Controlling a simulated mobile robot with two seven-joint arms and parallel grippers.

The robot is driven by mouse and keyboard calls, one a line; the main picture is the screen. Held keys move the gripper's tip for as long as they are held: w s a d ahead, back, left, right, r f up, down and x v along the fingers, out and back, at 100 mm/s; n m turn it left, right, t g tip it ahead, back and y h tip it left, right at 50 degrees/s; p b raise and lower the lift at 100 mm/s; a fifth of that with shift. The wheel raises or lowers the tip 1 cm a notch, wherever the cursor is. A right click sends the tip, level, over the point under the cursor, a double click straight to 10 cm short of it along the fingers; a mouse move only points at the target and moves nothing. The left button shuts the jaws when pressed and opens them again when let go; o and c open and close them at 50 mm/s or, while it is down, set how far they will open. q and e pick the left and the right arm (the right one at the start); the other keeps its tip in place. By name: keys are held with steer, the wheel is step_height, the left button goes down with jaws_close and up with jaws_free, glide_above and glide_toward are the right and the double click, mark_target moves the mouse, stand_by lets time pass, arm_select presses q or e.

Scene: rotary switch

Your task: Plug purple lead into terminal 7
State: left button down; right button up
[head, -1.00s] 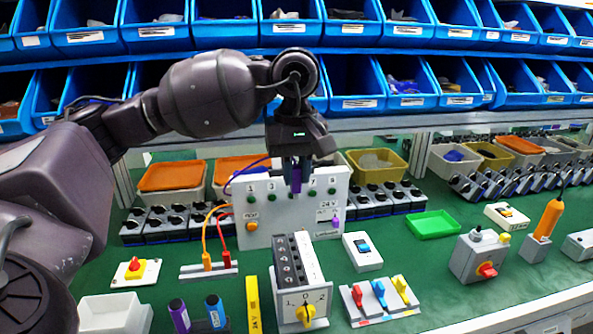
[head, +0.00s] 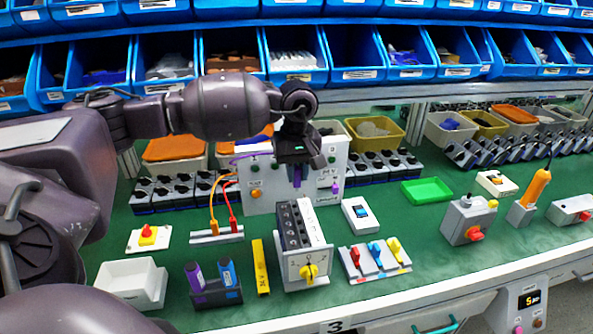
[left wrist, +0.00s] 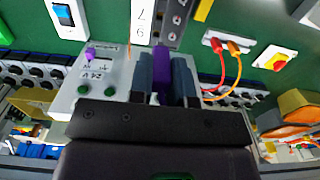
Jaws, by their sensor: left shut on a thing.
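My left gripper (head: 297,178) is shut on the purple lead's plug (head: 297,177), in front of the white panel and above the back of the rotary switch box (head: 308,268). In the left wrist view the purple plug (left wrist: 162,68) sits between the gripper's fingers (left wrist: 162,85), pointing toward the dark terminal block (left wrist: 172,20). The plug looks apart from the block. The purple cord (head: 245,158) runs behind the gripper on the left. My right gripper is not in view.
The white panel (head: 262,203) stands behind, with a purple knob (head: 335,188). Red and orange leads (head: 222,205) stand in a holder to the left. A yellow bar (head: 260,267), a blue rocker switch (head: 360,213) and colored levers (head: 376,255) flank the box.

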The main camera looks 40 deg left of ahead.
mark_target(297, 186)
arm_select(q)
steer(key=shift+f, duration=0.15)
step_height(297, 186, down, 4)
steer(key=shift+f+b, duration=0.1)
steer(key=shift+b, duration=1)
steer(key=shift+f, duration=0.35)
steer(key=shift+f+b, duration=0.25)
steer(key=shift+b, duration=0.05)
steer(key=shift+f, duration=0.15)
steer(key=shift+f+b, duration=0.45)
